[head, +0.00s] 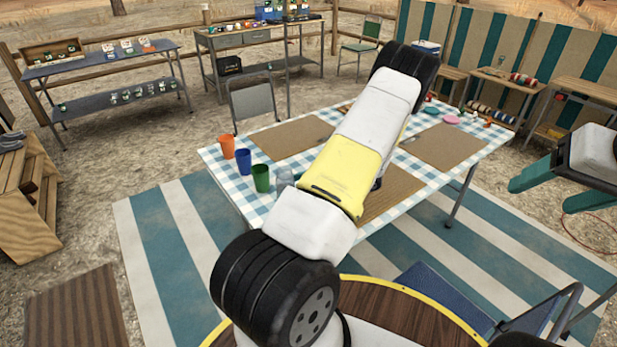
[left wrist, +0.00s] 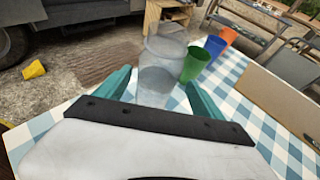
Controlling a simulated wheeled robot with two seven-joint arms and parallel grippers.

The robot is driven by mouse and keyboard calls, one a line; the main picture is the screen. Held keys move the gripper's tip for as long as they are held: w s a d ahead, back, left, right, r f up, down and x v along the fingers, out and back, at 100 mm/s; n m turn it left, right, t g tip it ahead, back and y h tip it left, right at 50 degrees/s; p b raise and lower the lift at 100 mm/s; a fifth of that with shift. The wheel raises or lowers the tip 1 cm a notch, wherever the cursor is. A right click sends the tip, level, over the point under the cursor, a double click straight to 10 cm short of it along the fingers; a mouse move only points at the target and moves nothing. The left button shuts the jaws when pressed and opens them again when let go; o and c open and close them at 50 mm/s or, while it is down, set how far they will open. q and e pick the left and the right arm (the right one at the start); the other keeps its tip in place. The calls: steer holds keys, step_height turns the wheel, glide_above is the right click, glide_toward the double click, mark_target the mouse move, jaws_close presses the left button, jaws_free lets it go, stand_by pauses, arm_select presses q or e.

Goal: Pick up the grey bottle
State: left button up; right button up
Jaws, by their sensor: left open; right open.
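A grey translucent vessel (left wrist: 160,75), more like a tumbler than a bottle, stands upright on the checked tablecloth. In the head view it shows as a small grey shape (head: 285,178) beside the green cup, partly hidden by my arm. I make out no other grey bottle. In the left wrist view my left gripper (left wrist: 160,92) is open, its teal fingers on either side of the vessel with gaps; its base is hidden by the gripper body. In the head view my left arm hides this gripper. My right gripper (head: 552,187) is open and empty at the right, away from the table.
Green (head: 261,178), blue (head: 243,161) and orange (head: 227,147) cups stand in a row on the checked table (head: 285,118), close to the vessel. Brown placemats (head: 290,137) lie on the table. A folding chair (head: 253,102) stands behind it. A blue chair (head: 440,292) is in front.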

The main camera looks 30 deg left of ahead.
mark_target(278, 189)
arm_select(q)
steer(key=x, duration=0.5)
steer(key=shift+s+a, duration=0.1)
steer(key=shift+s, duration=0.1)
jaws_close()
